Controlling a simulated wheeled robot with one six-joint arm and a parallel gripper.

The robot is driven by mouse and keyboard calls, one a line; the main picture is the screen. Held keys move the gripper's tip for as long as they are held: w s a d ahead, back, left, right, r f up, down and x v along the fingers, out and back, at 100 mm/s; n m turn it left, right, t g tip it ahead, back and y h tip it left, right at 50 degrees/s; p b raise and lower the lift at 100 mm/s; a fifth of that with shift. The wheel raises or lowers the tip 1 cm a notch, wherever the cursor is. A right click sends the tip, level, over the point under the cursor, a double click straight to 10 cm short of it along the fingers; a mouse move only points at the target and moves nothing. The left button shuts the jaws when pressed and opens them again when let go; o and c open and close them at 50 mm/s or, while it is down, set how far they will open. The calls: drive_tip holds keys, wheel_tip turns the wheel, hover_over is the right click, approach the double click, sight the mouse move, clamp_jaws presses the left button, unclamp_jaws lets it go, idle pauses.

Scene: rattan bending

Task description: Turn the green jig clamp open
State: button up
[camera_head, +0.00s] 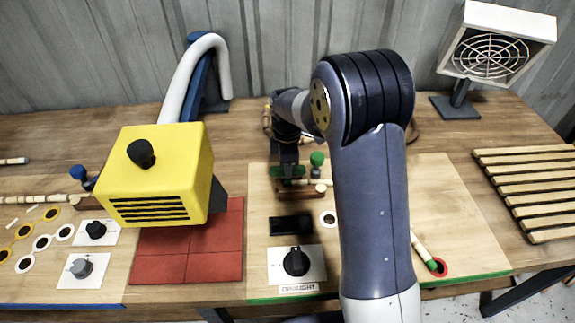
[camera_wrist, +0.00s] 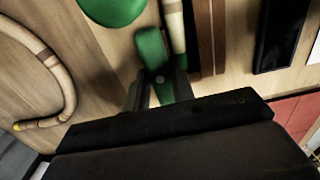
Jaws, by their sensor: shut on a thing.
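The green jig clamp shows in the wrist view as a green lever (camera_wrist: 152,50) with a rounded end and a small pale pivot or screw. My gripper (camera_wrist: 161,88) is shut on this lever, with one dark finger on each side. A round green knob (camera_wrist: 112,8) is beside the lever, cut by the picture's top edge. In the head view the green knob (camera_head: 317,158) stands just right of my gripper (camera_head: 289,172), which is low over the board and partly hides the clamp. A banded rattan pole (camera_wrist: 174,28) lies right beside the lever.
A curved rattan piece (camera_wrist: 58,75) lies left in the wrist view. The yellow box (camera_head: 160,185) stands over red tiles (camera_head: 190,255) to the left. A black dial (camera_head: 296,262) and a dark panel (camera_head: 291,225) are in front. A slatted rack (camera_head: 530,180) is at right.

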idle(0.3)
drive_tip(key=o, duration=1)
wheel_tip(320, 180, up, 11)
drive_tip(key=shift+f+b, duration=0.1)
drive_tip(key=shift+b, duration=0.25)
wheel_tip(320, 180, down, 11)
drive_tip(key=shift+r+p, duration=0.1)
drive_tip(key=shift+p, duration=0.25)
drive_tip(key=shift+r, duration=0.1)
